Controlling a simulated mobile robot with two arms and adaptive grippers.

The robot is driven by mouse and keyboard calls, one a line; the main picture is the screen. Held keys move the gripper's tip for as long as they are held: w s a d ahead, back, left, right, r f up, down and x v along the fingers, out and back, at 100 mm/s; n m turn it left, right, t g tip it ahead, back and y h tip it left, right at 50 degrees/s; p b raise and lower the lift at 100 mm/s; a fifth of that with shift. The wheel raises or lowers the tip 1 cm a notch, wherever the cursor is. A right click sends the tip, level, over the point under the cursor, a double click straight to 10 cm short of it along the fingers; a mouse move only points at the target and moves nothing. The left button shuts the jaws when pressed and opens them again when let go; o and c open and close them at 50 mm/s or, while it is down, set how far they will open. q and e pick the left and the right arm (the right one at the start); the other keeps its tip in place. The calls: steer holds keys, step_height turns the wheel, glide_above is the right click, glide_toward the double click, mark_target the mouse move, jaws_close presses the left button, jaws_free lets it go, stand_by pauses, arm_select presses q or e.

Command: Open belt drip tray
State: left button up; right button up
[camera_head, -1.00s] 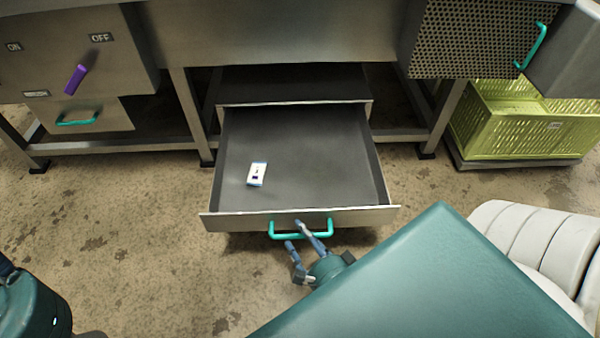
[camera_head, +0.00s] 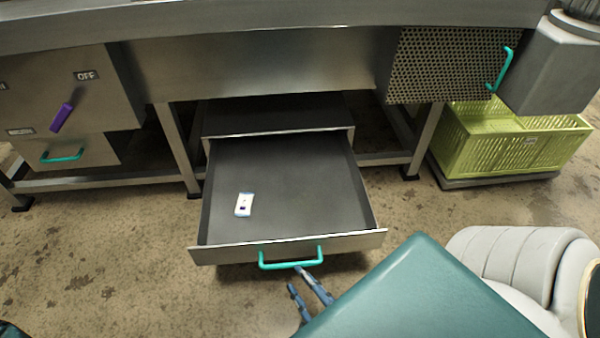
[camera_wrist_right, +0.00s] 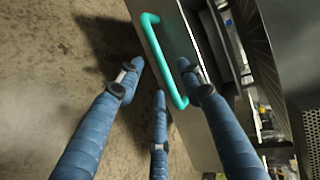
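The belt drip tray (camera_head: 285,249) is a grey metal drawer under the machine, pulled well out toward me. A small white and blue item (camera_head: 244,204) lies inside it. Its teal handle (camera_head: 291,263) is on the front panel and also shows in the right wrist view (camera_wrist_right: 167,62). My right gripper (camera_head: 295,278) is just in front of the handle, its blue fingers spread. In the right wrist view the right gripper (camera_wrist_right: 159,64) is open, with one finger tip overlapping the handle; I cannot tell whether it touches.
A box with a purple lever (camera_head: 61,117) and a smaller teal-handled drawer (camera_head: 66,153) are at left. A yellow-green crate (camera_head: 510,140) stands on a low base at right, below a perforated panel (camera_head: 440,65). Bare floor (camera_head: 100,260) lies left of the tray.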

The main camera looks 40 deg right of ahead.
steer(key=f+p+v, duration=0.1)
steer(key=v, duration=0.5)
steer(key=shift+s+a, duration=0.2)
steer(key=shift+s, duration=0.2)
steer(key=shift+p, duration=0.35)
stand_by(0.3)
